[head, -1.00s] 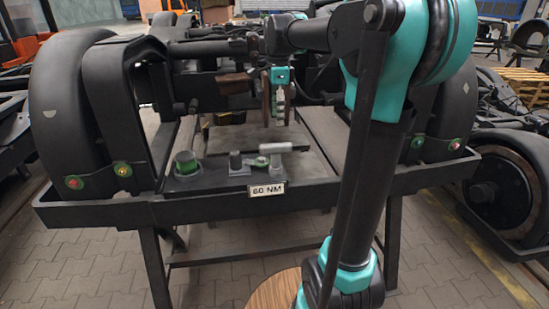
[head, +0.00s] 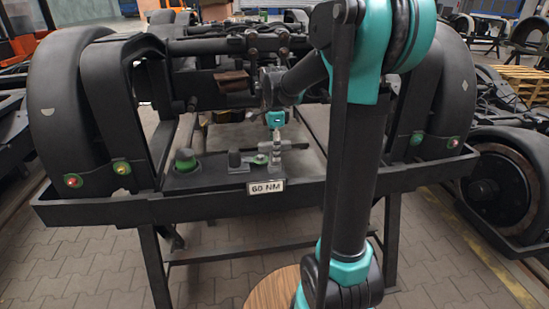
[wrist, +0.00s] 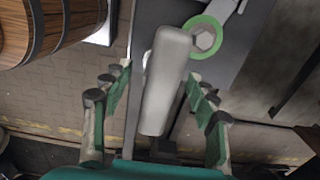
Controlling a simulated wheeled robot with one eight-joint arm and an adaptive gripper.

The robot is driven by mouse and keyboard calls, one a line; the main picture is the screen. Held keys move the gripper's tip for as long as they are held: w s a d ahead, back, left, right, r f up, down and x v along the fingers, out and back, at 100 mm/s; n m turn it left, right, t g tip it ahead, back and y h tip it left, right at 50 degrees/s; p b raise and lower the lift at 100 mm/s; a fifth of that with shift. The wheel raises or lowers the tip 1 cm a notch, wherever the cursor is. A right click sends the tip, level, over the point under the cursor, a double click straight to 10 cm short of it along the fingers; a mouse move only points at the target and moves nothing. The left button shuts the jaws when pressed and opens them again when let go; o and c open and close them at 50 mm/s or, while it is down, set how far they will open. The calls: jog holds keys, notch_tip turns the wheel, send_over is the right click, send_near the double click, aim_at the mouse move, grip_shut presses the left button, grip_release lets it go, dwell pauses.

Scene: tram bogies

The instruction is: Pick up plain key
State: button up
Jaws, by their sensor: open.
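A light grey, thick bar-shaped handle (wrist: 166,82) lies between the fingers of my gripper (wrist: 160,72) in the wrist view. It looks like the key's handle, but no label confirms it. A green ring (wrist: 205,36) around a grey hexagon sits beside its far end; I cannot tell if they are joined. In the head view my gripper (head: 277,146) points down at the grey piece on the dark shelf, just behind the 60 NM sign (head: 266,187). The fingers are open on both sides of the handle, with no clear grip on it. They partly hide it in the head view.
Large black wheels (head: 75,110) flank the frame. A round wooden top (head: 275,294) is near my base, and a wooden barrel (wrist: 50,30) shows in the wrist view.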

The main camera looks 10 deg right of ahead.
jog(key=shift+f, duration=1.1)
grip_shut()
